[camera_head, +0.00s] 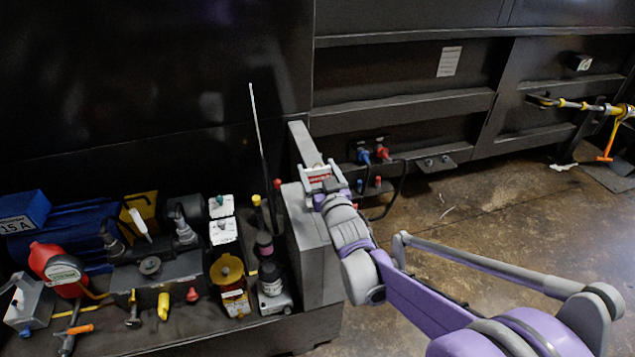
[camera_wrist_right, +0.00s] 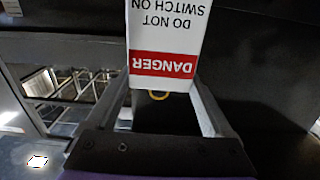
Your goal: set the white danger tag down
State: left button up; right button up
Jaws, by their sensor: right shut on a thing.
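The white danger tag (camera_wrist_right: 168,30) hangs in my right gripper (camera_wrist_right: 162,88), its red DANGER band and black "DO NOT SWITCH ON" text upside down in the right wrist view. A small yellow ring shows just below the tag's red band. In the head view the tag (camera_head: 319,174) is a small white and red patch at the tip of my right gripper (camera_head: 322,186), which is shut on it. The gripper is in front of the upper part of a grey box (camera_head: 313,262); I cannot tell whether the tag touches it. My left gripper is not in view.
A crowded dark bench (camera_head: 190,335) at left holds a red bottle (camera_head: 60,268), a blue box (camera_head: 22,212), locks and several tools. Blue and red connectors (camera_head: 372,154) are on the dark machine.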

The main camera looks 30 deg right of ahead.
aim_at(318, 180)
jog(key=shift+f+b, duration=0.35)
jog(key=shift+f, duration=1.2)
jog(key=o, duration=1.5)
jog(key=shift+f, duration=0.1)
jog(key=shift+o, duration=0.2)
jog(key=shift+s, duration=0.2)
jog(key=p+v, duration=0.1)
jog(key=v, duration=1.1)
jog(key=s+a+f+n+g+y, duration=0.1)
jog(key=s+a+f+g+y, duration=0.1)
jog(key=s+a+f+g, duration=0.4)
jog(key=s+a+f+n+g+y, duration=0.1)
jog(key=s+a+f+g, duration=0.5)
jog(key=s, duration=0.7)
jog(key=shift+s+a+f+n+g+y, duration=0.3)
jog(key=shift+a+f+n+y, duration=0.1)
jog(key=shift+f+y, duration=0.25)
jog(key=shift+r, duration=0.1)
